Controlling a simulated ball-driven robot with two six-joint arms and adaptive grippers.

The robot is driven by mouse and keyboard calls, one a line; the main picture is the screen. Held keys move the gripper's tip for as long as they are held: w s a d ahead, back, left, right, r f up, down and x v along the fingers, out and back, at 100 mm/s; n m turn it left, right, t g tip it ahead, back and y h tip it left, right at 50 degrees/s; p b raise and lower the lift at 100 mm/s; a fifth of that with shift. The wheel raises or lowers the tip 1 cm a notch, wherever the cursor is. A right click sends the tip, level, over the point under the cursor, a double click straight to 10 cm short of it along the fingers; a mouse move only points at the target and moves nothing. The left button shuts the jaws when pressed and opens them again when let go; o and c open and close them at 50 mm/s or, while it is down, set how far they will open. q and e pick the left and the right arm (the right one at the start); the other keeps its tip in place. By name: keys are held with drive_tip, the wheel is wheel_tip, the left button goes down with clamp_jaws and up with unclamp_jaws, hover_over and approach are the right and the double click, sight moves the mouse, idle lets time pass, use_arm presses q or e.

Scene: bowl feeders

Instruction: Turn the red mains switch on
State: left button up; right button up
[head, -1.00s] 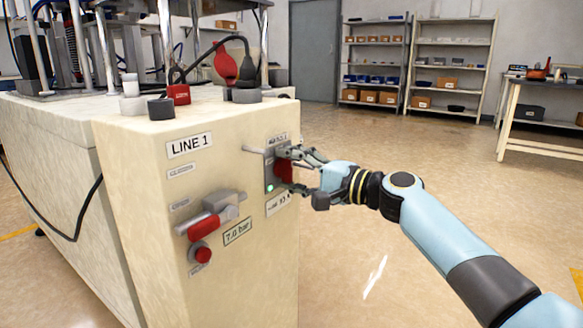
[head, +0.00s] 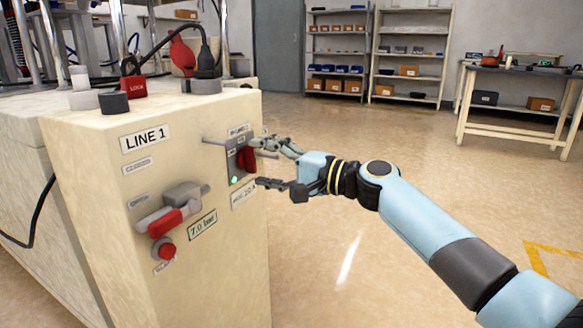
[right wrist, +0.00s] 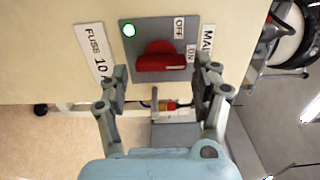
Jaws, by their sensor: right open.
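The red mains switch (head: 250,159) is a rotary handle on a grey plate on the right-hand face of the cream cabinet (head: 85,190). In the right wrist view the red handle (right wrist: 160,62) lies along the picture's width, and its pale end mark is by the ON label (right wrist: 191,54). The OFF label (right wrist: 180,27) is beside it. A green lamp (right wrist: 129,30) on the plate is lit. My right gripper (head: 262,165) is open and empty in front of the switch, its fingers (right wrist: 163,75) apart on either side of the handle. My left gripper is out of view.
A red-handled lever (head: 166,222) and a red button (head: 164,249) are on the cabinet's front face. Shelves (head: 338,50) and a workbench (head: 520,100) stand far back. The floor to the right is open.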

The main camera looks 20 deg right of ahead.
drive_tip(key=v, duration=0.9)
drive_tip(key=shift+s+d, duration=0.2)
drive_tip(key=shift+s, duration=0.05)
drive_tip(key=shift+f, duration=0.1)
